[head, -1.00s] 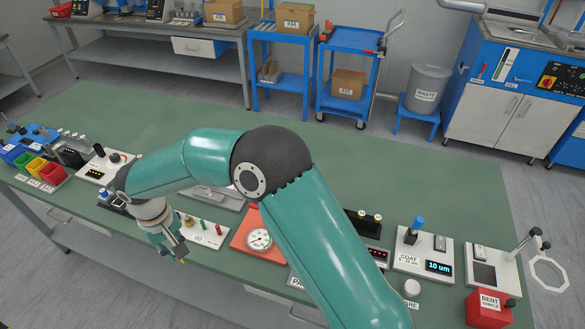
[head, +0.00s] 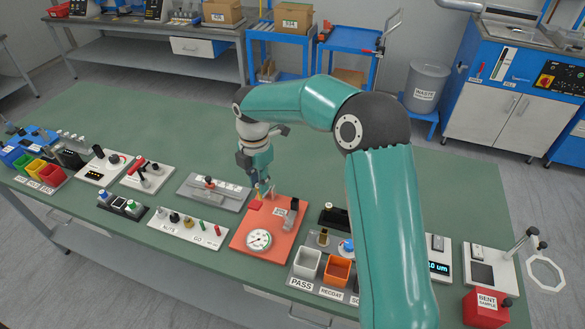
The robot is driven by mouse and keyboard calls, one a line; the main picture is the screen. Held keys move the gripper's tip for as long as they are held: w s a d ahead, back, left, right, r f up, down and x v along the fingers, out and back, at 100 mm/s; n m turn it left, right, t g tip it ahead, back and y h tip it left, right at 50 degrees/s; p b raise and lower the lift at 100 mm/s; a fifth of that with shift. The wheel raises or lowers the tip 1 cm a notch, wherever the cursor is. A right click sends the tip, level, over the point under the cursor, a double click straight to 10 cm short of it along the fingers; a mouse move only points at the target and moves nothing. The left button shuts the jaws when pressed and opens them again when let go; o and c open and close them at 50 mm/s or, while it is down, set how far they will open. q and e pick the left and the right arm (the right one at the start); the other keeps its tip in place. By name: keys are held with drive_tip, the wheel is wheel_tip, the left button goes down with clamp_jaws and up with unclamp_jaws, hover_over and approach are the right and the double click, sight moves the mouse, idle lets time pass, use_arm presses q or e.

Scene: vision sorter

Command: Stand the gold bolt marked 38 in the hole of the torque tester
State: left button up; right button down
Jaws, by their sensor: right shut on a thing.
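The torque tester (head: 272,240) is an orange-red plate with a round white dial, in the middle of the bench in the head view. A small red part and a grey block stand on its back half. My right gripper (head: 263,188) points down just above the tester's back left part, shut on a small gold piece. That piece looks like the gold bolt, but it is mostly hidden by the fingers and the mark 38 cannot be read. I cannot make out the hole, or whether the bolt touches the plate. My left gripper is not in view.
A grey fixture (head: 230,200) and a white gauge board (head: 165,231) lie left of the tester. A PASS and RECOAT sorting rack (head: 325,291) stands close to its right. My right arm covers part of the bench on the right. The green bench behind the tester is clear.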

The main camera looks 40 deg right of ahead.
drive_tip(key=s+d+m, duration=0.2)
drive_tip(key=s+d, duration=0.2)
drive_tip(key=d, duration=0.5)
drive_tip(key=f+b, duration=0.4)
drive_tip(key=f, duration=0.1)
drive_tip(key=shift+w+d, duration=0.15)
drive_tip(key=shift+w, duration=0.05)
drive_tip(key=shift+w, duration=0.1)
idle(1.0)
drive_tip(key=shift+f+b, duration=1)
drive_tip(key=shift+f, duration=0.75)
idle(0.4)
drive_tip(key=c, duration=0.9)
unclamp_jaws()
drive_tip(key=shift+c, duration=0.2)
drive_tip(key=shift+o, duration=2)
